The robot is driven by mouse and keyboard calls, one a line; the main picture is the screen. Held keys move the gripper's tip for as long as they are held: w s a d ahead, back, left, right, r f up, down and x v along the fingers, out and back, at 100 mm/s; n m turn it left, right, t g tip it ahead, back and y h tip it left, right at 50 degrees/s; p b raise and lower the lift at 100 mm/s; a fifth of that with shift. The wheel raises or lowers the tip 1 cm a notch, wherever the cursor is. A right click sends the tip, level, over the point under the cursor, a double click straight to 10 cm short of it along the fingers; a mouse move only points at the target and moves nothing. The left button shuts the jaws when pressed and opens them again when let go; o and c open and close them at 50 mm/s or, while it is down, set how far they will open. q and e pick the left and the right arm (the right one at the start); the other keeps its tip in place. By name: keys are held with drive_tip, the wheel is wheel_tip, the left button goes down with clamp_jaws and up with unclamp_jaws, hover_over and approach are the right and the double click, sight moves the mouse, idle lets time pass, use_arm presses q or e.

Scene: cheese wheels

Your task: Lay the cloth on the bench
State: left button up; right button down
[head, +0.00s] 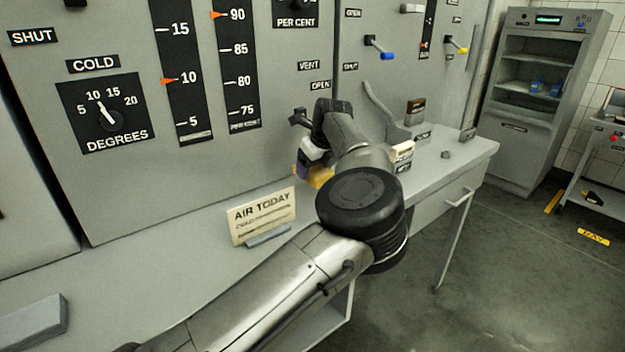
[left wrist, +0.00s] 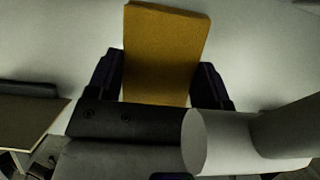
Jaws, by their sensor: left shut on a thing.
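My left gripper (head: 308,160) is over the bench, in front of the panel wall. It is mostly hidden behind my own wrist and forearm in the head view. A yellow cloth (head: 320,179) shows just below it. In the left wrist view the cloth (left wrist: 166,52) is a flat, folded-looking yellow piece between the two dark fingers (left wrist: 157,85), which are shut on it. The grey bench (head: 150,275) runs along the wall from lower left to the right. I cannot tell whether the cloth touches the bench. My right gripper is not in view.
An "AIR TODAY" card (head: 263,216) stands on the bench left of the gripper. A small labelled block (head: 402,152) and a brown block (head: 415,110) are to the right. Levers with blue (head: 387,55) and yellow ends project from the panel. The bench's left stretch is mostly clear.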

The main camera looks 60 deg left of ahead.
use_arm(q)
drive_tip(key=shift+a, duration=0.25)
drive_tip(key=f+b, duration=0.1)
drive_tip(key=f, duration=0.1)
drive_tip(key=f+b, duration=0.1)
drive_tip(key=b, duration=0.1)
drive_tip(key=shift+s+a+f, duration=0.1)
drive_tip(key=shift+a+f, duration=0.1)
drive_tip(key=shift+f, duration=0.15)
drive_tip(key=shift+r, duration=0.1)
drive_tip(key=o, duration=1)
drive_tip(key=shift+f, duration=0.2)
drive_tip(key=shift+r, duration=0.15)
